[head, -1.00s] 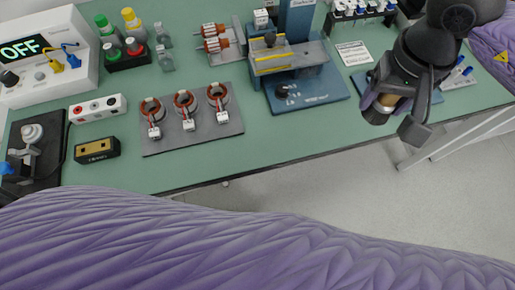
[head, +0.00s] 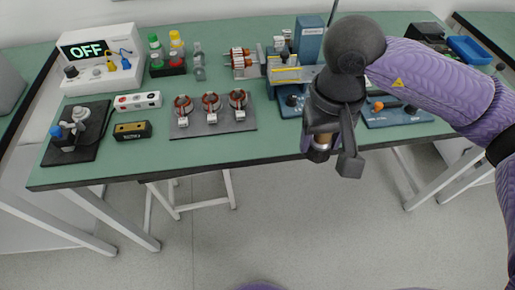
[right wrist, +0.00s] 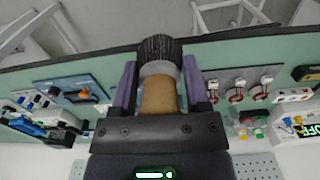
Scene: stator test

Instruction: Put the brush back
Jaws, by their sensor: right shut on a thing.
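My right gripper (head: 334,158) is shut on the brush (head: 320,150), which appears just past the table's front edge in the head view. Much of the brush is hidden by the fingers there. In the right wrist view the brush (right wrist: 158,93) stands between the two fingers of my right gripper (right wrist: 159,80). It has a tan handle, a pale metal collar and a dark ribbed bristle head pointing away from the palm. My left gripper is not in view.
The green table (head: 240,165) carries a grey plate with three copper rings (head: 215,130), a blue-based fixture (head: 290,104), a tester reading OFF (head: 105,72) and a blue board (head: 395,113). A blue tray (head: 470,50) lies at the far right. Floor in front is clear.

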